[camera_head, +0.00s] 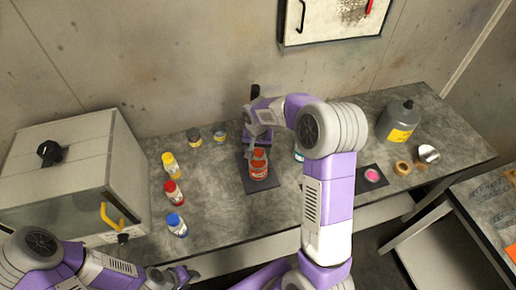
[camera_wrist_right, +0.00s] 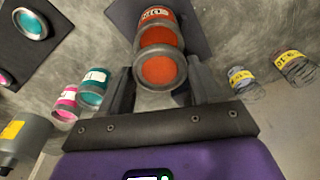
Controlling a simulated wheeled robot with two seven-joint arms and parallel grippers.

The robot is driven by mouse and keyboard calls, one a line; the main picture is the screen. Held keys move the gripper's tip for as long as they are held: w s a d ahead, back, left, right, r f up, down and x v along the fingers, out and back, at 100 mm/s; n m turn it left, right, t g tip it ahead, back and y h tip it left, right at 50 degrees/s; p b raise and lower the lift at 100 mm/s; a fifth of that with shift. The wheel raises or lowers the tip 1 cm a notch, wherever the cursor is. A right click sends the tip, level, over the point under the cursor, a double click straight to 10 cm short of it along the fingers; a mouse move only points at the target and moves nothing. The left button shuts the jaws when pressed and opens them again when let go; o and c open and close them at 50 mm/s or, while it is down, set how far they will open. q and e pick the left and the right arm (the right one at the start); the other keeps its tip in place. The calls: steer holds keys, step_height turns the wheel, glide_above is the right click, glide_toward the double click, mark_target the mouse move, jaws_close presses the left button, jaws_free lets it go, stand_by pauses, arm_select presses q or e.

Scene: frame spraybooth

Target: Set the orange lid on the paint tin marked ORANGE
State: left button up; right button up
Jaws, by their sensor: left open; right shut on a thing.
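The orange paint tin (camera_head: 259,171) stands on a dark mat in the middle of the bench. It also shows in the right wrist view (camera_wrist_right: 156,17), its label partly readable. My right gripper (camera_head: 259,146) reaches in behind the tin and is shut on the orange lid (camera_wrist_right: 160,71). In the right wrist view the lid, with a grey rim, sits between the fingers (camera_wrist_right: 158,88) and overlaps the tin's near part. In the head view the lid (camera_head: 258,154) appears right at the tin's top; I cannot tell whether they touch. My left gripper (camera_head: 183,275) is open and empty, low at the bench's front edge.
Yellow (camera_head: 171,165), red (camera_head: 174,193) and blue (camera_head: 176,225) capped bottles stand left of the mat, beside a grey cabinet (camera_head: 60,165). Two small jars (camera_head: 206,136) stand behind.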

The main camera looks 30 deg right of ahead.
mark_target(258, 164)
steer(key=shift+f+b, duration=1.6)
steer(key=shift+f, duration=0.55)
steer(key=shift+s+a+f, duration=0.1)
steer(key=shift+s+f, duration=0.1)
steer(key=shift+f, duration=0.05)
steer(key=o, duration=1.1)
steer(key=shift+f, duration=0.1)
steer(key=r, duration=0.8)
steer(key=shift+s+a, duration=0.2)
steer(key=shift+s, duration=0.1)
